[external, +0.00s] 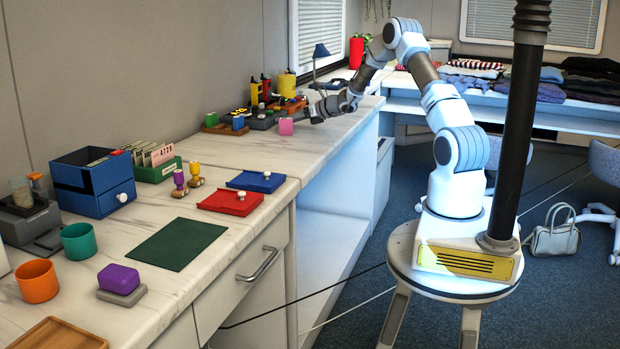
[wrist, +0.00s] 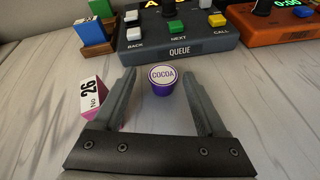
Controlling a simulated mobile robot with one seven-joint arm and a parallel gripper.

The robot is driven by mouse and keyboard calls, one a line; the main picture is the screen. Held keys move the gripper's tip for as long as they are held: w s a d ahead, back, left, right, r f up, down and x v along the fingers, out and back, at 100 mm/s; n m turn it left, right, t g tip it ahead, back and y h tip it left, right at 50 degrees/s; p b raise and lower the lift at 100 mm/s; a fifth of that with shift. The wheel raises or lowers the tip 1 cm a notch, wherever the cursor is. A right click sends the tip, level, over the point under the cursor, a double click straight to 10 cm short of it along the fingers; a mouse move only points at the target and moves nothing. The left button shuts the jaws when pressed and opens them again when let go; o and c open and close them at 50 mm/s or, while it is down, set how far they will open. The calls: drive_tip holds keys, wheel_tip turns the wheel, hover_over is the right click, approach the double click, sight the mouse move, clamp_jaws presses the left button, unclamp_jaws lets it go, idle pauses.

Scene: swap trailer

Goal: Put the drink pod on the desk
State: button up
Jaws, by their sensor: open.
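The drink pod (wrist: 162,84), a small purple cup with a white lid reading COCOA, stands upright on the pale counter in the wrist view. It is between and just beyond the fingertips of my gripper (wrist: 158,75), which is open and empty. In the external view my gripper (external: 312,112) is low over the far counter (external: 255,148), and I cannot make out the pod there. A nearer marble-topped surface with a drawer (external: 150,235) may be the desk; I cannot tell which surface the task means.
A pink block marked No 26 (wrist: 92,98) is close beside my left finger; it also shows in the external view (external: 286,126). A QUEUE button box (wrist: 178,38) and an orange timer box (wrist: 270,30) stand behind the pod.

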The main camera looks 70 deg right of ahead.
drive_tip(key=p+v, duration=0.2)
drive_tip(key=v, duration=0.8)
drive_tip(key=shift+r, duration=0.15)
drive_tip(key=shift+o, duration=0.5)
drive_tip(key=shift+v, duration=0.8)
